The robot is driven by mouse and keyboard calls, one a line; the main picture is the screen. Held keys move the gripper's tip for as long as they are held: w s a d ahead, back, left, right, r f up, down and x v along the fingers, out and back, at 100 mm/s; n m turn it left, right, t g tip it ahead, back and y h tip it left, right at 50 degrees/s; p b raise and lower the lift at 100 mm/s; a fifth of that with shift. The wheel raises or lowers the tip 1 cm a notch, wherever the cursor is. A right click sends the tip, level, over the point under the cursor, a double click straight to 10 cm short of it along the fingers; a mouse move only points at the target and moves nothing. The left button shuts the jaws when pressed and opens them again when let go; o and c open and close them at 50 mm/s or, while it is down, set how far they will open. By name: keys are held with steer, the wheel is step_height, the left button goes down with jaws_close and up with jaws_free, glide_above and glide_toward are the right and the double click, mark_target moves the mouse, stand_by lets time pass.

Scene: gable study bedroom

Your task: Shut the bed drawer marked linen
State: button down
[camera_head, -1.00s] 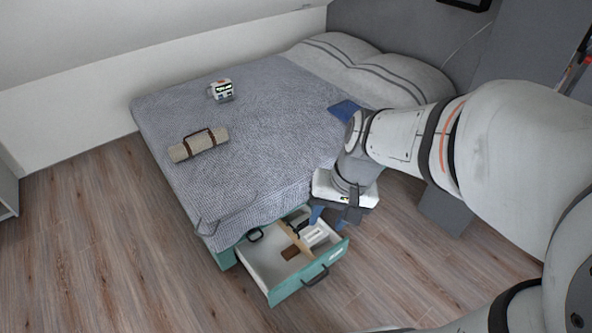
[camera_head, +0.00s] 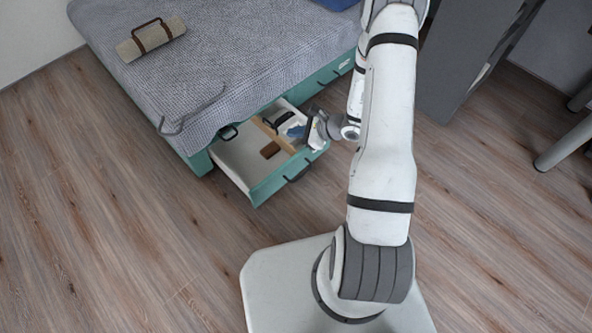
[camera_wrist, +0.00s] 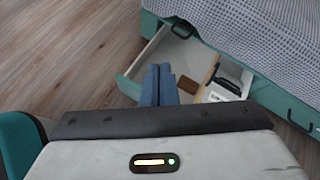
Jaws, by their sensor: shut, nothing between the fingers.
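A teal-fronted bed drawer (camera_head: 265,187) stands pulled out from under the bed. Its dark handle (camera_head: 298,172) is on the front, and I cannot read a marking on it. Inside are a wooden divider, a small brown block (camera_head: 270,150) and a few dark and white items. The drawer also shows in the wrist view (camera_wrist: 128,87), partly hidden by my fingers. My gripper (camera_head: 297,131) is at the drawer's right end, over or close to it; I cannot tell if it touches. Its blue fingers (camera_wrist: 158,84) are together, with nothing between them.
The bed (camera_head: 240,60) with a grey cover carries a rolled beige bundle (camera_head: 152,38). Another bed drawer front (camera_head: 325,78) to the right is shut. A grey cabinet (camera_head: 470,60) stands at the right. The wooden floor left of the drawer is clear.

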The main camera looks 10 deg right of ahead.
steer(key=d+f+m+t+h+b, duration=0.1)
steer(key=d+f+m+h+b, duration=0.2)
steer(key=f, duration=1)
steer(key=m+h+b, duration=0.1)
steer(key=m+b, duration=0.4)
steer(key=b, duration=0.1)
glide_toward(291, 163)
steer(key=shift+t, duration=0.3)
steer(key=shift+s+f+x, duration=0.1)
steer(key=shift+s+x, duration=0.05)
steer(key=shift+x, duration=1.35)
steer(key=shift+s+f+x, duration=0.15)
steer(key=shift+x, duration=1.4)
steer(key=shift+w, duration=0.1)
